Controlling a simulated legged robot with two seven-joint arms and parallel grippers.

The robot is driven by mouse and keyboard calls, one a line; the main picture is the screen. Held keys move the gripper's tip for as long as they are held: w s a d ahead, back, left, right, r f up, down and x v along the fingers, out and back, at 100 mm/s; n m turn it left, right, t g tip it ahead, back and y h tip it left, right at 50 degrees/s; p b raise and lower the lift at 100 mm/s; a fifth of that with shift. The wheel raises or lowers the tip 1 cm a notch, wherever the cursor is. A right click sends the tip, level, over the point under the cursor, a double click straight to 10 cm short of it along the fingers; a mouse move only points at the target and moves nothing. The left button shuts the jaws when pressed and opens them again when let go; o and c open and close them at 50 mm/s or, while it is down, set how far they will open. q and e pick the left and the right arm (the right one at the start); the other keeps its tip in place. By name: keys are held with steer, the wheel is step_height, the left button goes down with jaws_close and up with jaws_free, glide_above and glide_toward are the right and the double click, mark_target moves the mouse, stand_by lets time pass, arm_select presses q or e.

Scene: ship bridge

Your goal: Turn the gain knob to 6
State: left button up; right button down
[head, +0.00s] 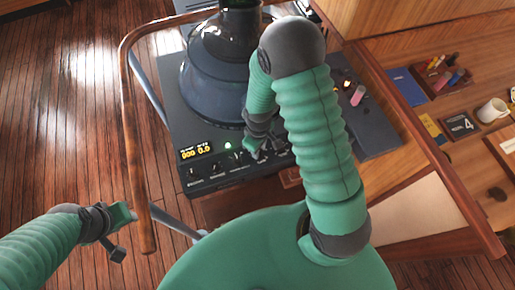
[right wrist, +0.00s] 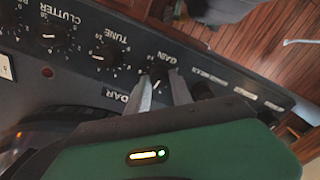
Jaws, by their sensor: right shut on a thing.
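The gain knob (right wrist: 159,73) is a small dark knob under the label GAIN on the radar panel, upside down in the right wrist view. My right gripper (right wrist: 163,82) is shut on it, one grey finger on each side. Its pointer and the number it faces are too small to read. In the head view my right gripper (head: 258,152) reaches down to the console's front panel, and the arm and gripper hide the knob. My left gripper (head: 122,233) is away at the lower left, beside the wooden rail; its finger gap is unclear.
The tune knob (right wrist: 103,57) and clutter knob (right wrist: 53,38) sit beside the gain knob. A curved wooden rail (head: 130,120) stands left.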

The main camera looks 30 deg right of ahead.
steer(key=shift+d+m, duration=0.1)
steer(key=shift+m, duration=1.6)
steer(key=shift+s, duration=0.1)
steer(key=c, duration=1.4)
jaws_free()
steer(key=shift+o, duration=1.3)
step_height(320, 180, up, 17)
steer(key=b, duration=0.2)
steer(key=shift+f, duration=0.15)
